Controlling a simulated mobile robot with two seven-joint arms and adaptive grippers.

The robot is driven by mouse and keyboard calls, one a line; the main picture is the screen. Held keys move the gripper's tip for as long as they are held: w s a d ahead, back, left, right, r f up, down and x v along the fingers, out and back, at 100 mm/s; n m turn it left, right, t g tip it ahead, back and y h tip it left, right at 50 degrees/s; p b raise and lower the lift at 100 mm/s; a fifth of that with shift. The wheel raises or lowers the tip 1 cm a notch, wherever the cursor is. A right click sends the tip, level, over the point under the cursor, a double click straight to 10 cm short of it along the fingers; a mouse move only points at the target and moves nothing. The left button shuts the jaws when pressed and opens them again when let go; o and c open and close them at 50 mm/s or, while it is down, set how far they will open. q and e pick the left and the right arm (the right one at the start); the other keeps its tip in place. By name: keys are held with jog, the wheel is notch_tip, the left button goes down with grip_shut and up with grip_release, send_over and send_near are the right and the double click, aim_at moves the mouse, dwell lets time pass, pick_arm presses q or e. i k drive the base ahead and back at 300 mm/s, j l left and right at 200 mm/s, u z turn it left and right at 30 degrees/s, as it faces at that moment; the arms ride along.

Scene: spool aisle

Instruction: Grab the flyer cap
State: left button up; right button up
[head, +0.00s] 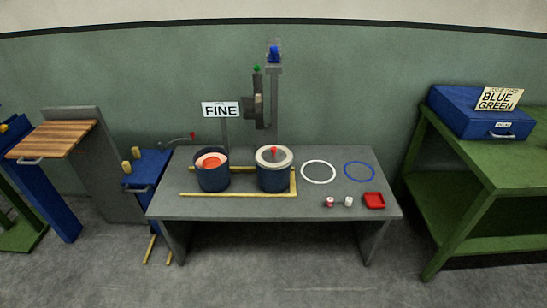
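No part is labelled as the flyer cap, so I cannot tell for sure which thing it is. A pale round cover with a red knob (273,151) sits on the right dark blue pot (275,180) on the grey table (235,208). The left dark blue pot (213,181) is open on top and shows an orange-red round thing (211,161) inside. A small blue piece (274,54) sits at the top of a grey post (274,95) behind the table. Neither of my grippers is in view.
A FINE sign (220,109) stands behind. A green bench (460,150) with a blue case (480,115) is right; a wooden-topped stand (52,139) is left.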

aim_at(272, 156)
jog(key=i+l+u, duration=0.1)
jog(key=i, duration=0.3)
jog(key=i+l+u, duration=0.15)
jog(key=i, duration=0.25)
jog(key=i+l+u, duration=0.1)
jog(key=i+l, duration=0.25)
